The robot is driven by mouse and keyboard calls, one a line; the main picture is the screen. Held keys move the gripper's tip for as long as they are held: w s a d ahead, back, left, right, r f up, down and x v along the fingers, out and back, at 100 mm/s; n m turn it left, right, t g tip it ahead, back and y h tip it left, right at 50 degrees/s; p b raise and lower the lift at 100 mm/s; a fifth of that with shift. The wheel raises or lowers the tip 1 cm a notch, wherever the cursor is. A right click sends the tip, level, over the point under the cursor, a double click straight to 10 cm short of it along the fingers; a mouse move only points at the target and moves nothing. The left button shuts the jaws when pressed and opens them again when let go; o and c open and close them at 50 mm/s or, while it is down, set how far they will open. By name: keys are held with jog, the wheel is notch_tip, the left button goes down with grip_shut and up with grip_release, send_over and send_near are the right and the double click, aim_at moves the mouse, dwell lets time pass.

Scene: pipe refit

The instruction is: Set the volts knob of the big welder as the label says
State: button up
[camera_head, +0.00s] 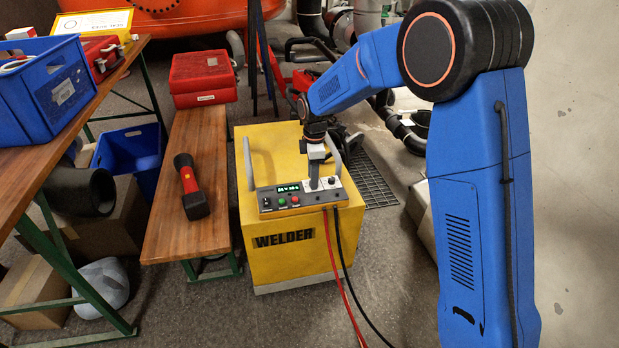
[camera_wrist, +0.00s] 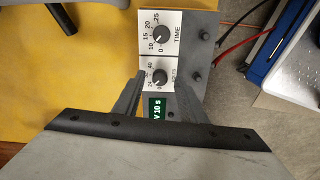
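The big yellow welder (camera_head: 290,238) stands on the floor with "WELDER" on its front. Its sloped panel has a green lit display (camera_head: 289,189), too small to read surely; in the wrist view the partly hidden display (camera_wrist: 157,108) ends in "V 10 s". The black volts knob (camera_wrist: 160,77) sits on a white dial marked about 24 to 40. The time knob (camera_wrist: 161,36) is on the dial beside it. My gripper (camera_wrist: 161,82) is over the panel, its fingers apart on either side of the volts knob, with gaps showing. In the head view my gripper (camera_head: 315,180) hides the volts knob.
Two grey handles rise from the welder, one the left handle (camera_head: 249,164). Red and black cables (camera_head: 340,270) hang from its front. A bench (camera_head: 205,140) with a red-black torch (camera_head: 190,187) stands left. A yellow-edged sign (camera_head: 93,22) is at the back left, its writing unreadable.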

jog(key=shift+f, duration=0.25)
grip_shut()
jog(key=shift+m, duration=0.3)
jog(key=m, duration=0.4)
jog(key=shift+m, duration=2.1)
